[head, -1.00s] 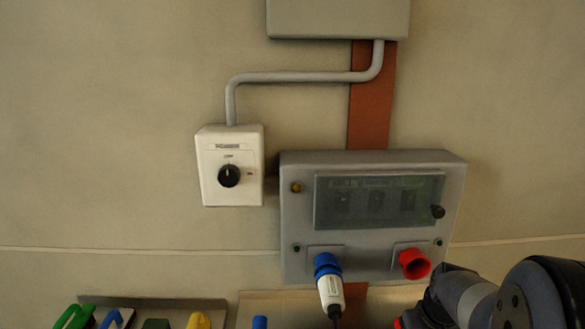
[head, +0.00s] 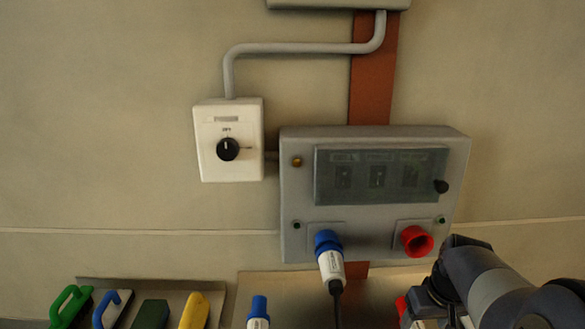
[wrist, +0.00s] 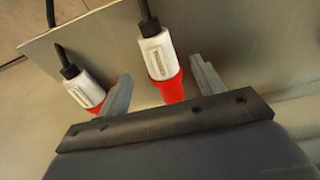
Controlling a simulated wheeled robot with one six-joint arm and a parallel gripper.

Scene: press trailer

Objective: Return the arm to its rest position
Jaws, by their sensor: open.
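My gripper (wrist: 161,70) is open in the wrist view, its two grey fingers spread apart. A white plug with a red collar (wrist: 157,55) shows between the fingers, and I cannot tell whether they touch it. A second white and red plug (wrist: 86,82) lies left of the left finger. My arm (head: 485,285) reaches in at the lower right of the head view, below the red socket (head: 416,241). A bit of red (head: 402,308) shows beside its end, where the fingers are hard to make out.
The grey wall panel (head: 292,185) carries a blue and white plug (head: 328,256) in its left socket. A white switch box (head: 229,165) hangs to the left. Green, blue and yellow handles (head: 194,312) and another blue plug (head: 258,311) line the bottom.

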